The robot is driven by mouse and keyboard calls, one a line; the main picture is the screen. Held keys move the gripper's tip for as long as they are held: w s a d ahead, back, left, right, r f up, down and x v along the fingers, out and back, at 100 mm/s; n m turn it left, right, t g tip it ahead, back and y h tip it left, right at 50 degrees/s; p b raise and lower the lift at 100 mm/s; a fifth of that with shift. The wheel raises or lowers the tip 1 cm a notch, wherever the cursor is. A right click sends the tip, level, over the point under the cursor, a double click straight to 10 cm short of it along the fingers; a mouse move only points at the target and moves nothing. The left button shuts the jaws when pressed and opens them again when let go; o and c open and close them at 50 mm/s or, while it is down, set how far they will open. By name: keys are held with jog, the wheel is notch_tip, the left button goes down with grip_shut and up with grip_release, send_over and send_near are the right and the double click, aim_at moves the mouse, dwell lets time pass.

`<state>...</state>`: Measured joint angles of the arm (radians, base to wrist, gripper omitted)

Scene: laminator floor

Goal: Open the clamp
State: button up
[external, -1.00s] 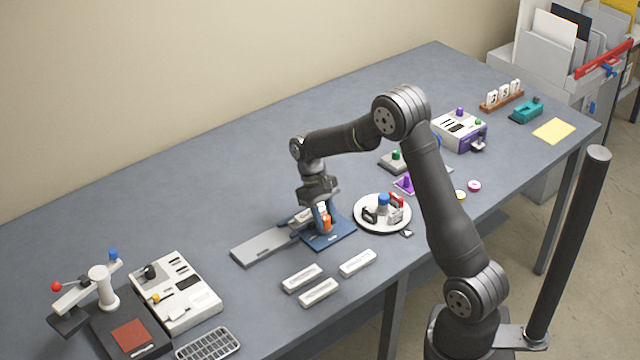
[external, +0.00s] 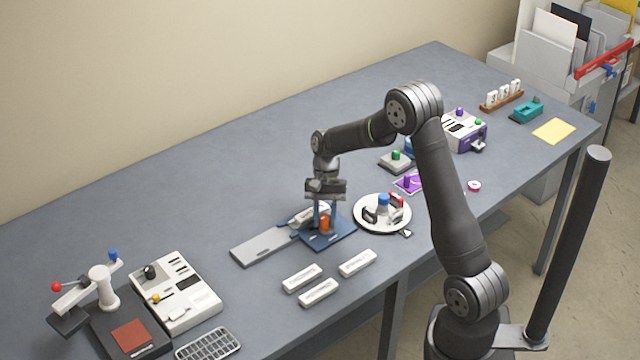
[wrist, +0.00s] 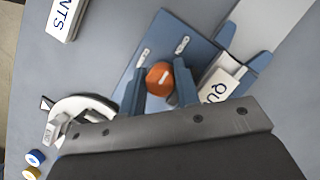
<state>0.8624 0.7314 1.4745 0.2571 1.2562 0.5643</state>
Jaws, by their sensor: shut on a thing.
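The clamp is a blue base plate (external: 333,238) with an orange knob (external: 325,223) on it, and it sits mid-table. In the wrist view the round orange knob (wrist: 160,77), with a short white mark on top, stands between my two blue fingers. My gripper (external: 325,212) points down and is shut on the knob, one finger at each side; it also shows in the wrist view (wrist: 160,90). A white block with dark lettering (wrist: 222,80) lies beside the right finger in the wrist view. My gripper's body hides part of the base.
A grey rail (external: 265,246) runs left from the base. A round white tray (external: 381,227) with small parts stands close on the right. Several white labelled bars (external: 318,292) lie in front. A white slotted device (external: 185,300) stands at the left. The table behind is clear.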

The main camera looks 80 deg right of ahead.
dwell(0.4)
jog(key=o, duration=1)
jog(key=v, duration=1.7)
jog(key=shift+d+r, duration=0.1)
jog(key=shift+r, duration=0.05)
jog(key=x, duration=1.7)
jog(key=shift+f, duration=0.2)
